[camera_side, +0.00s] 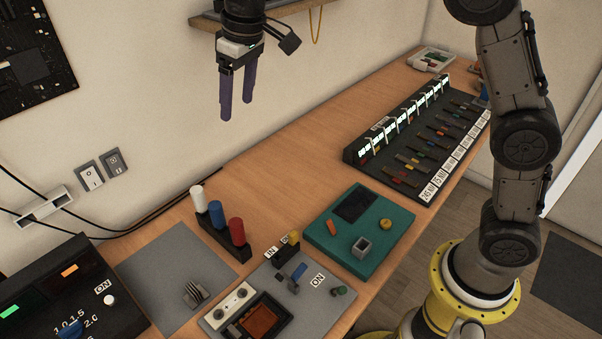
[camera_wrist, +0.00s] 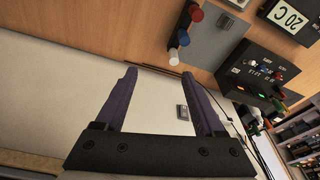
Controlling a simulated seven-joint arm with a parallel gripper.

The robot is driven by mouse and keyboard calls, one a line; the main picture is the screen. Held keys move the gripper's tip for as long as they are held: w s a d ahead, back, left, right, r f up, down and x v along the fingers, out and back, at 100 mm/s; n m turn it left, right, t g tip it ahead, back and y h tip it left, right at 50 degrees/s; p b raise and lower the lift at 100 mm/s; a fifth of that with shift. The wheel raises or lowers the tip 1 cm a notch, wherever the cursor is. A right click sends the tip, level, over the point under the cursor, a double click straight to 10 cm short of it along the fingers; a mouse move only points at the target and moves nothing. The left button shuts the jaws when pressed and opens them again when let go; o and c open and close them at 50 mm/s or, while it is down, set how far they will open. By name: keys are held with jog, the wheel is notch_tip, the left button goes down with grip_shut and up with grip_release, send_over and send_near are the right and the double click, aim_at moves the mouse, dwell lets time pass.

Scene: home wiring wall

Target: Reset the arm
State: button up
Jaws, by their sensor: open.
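My gripper (camera_side: 238,95) hangs in the air above the back of the wooden bench, near the wall, with its two purple fingers pointing down. The fingers are apart and nothing is between them. In the wrist view my gripper (camera_wrist: 165,95) also shows both purple fingers spread, with bare wall and the bench edge beyond them. My arm's column stands at the right of the side view.
The bench (camera_side: 290,165) holds white, blue and red cylinders on a black block (camera_side: 222,236), a teal board (camera_side: 345,255), a grey switch panel (camera_side: 285,300), a black power unit (camera_side: 70,295) and a long black rack (camera_side: 410,140). A shelf (camera_side: 280,12) is just behind my gripper.

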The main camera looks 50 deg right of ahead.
jog(key=s+d+r+m+t, duration=0.1)
jog(key=s+d+r, duration=0.4)
jog(key=s, duration=0.5)
jog(key=s+d+r+m+t, duration=0.1)
jog(key=s+d+r+t, duration=0.1)
jog(key=s+d, duration=0.55)
jog(key=s+f+m, duration=0.1)
jog(key=s+f, duration=1)
jog(key=s, duration=0.3)
jog(key=shift+d+h, duration=0.3)
jog(key=shift+d, duration=0.1)
jog(key=shift+s, duration=0.1)
